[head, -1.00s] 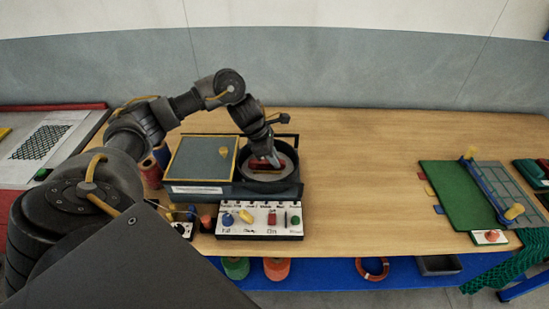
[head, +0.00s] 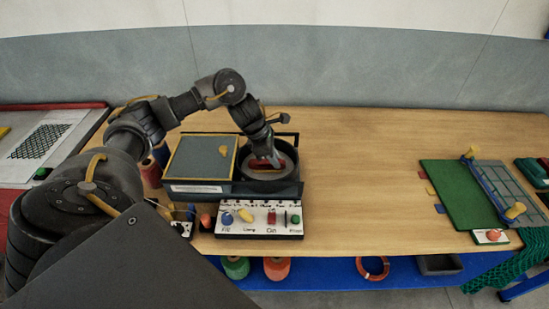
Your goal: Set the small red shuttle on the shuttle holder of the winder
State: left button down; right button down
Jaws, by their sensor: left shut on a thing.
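The small red shuttle (head: 265,166) lies low inside the round dark bowl of the winder (head: 268,183), at the holder. My left gripper (head: 272,163) reaches down into the bowl from above and is shut on the shuttle. The gripper and the bowl's rim hide part of the shuttle and the holder, so I cannot tell whether the shuttle touches the holder. My right gripper is not in view.
A control panel (head: 260,220) with coloured knobs is on the winder's front. A yellow-edged lid (head: 203,157) is left of the bowl. Thread spools (head: 151,173) stand at its left. A green mat (head: 456,195) lies at the right; the middle tabletop is clear.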

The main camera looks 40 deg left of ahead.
pick_arm(q)
jog(key=c, duration=1.3)
grip_release()
jog(key=shift+o, duration=0.2)
jog(key=v, duration=1)
jog(key=shift+r, duration=0.3)
jog(key=shift+s+a+f, duration=0.1)
jog(key=shift+s, duration=0.05)
